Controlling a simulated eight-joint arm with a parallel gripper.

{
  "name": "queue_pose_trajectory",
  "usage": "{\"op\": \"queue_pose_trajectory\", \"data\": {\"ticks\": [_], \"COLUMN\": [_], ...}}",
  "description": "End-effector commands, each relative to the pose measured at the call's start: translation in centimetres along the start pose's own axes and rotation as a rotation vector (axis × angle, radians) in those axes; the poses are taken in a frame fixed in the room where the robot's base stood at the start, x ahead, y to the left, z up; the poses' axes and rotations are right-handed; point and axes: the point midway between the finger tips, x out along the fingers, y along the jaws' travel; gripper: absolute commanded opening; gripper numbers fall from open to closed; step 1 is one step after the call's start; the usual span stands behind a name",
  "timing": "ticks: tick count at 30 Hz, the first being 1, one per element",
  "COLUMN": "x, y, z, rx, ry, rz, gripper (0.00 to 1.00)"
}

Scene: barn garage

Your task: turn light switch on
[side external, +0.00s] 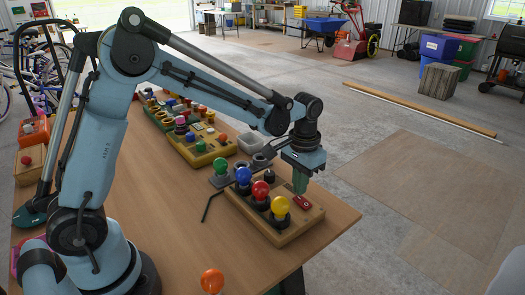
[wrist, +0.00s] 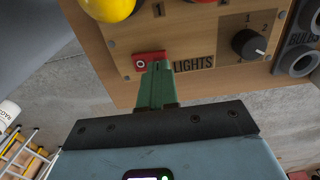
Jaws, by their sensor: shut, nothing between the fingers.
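The light switch (side external: 304,202) is a small red rocker on the right end of a wooden light board (side external: 266,229). In the wrist view the red switch (wrist: 147,57) shows a white ring mark, beside the printed word LIGHTS. My gripper (side external: 300,186) points down over the switch, its green fingers shut and empty. In the wrist view the green fingertips (wrist: 159,66) overlap the switch's lower right part and hide some of it. I cannot tell whether they touch it.
Blue (side external: 243,175), red (side external: 260,190) and yellow (side external: 280,206) bulbs stand on the board left of the switch. A black dial (wrist: 248,43) is on the board's face. Bulb holders and a green bulb (side external: 220,166) stand behind. The table's right corner is clear.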

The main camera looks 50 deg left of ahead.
Motion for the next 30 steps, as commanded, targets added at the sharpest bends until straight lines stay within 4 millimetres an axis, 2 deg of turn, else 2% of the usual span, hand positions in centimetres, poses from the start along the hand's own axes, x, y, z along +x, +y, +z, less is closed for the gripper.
{"op": "queue_pose_trajectory", "data": {"ticks": [30], "x": [1.2], "y": [0.0], "z": [0.0], "rx": [0.0], "ry": [0.0], "rz": [0.0], "gripper": [0.0]}}
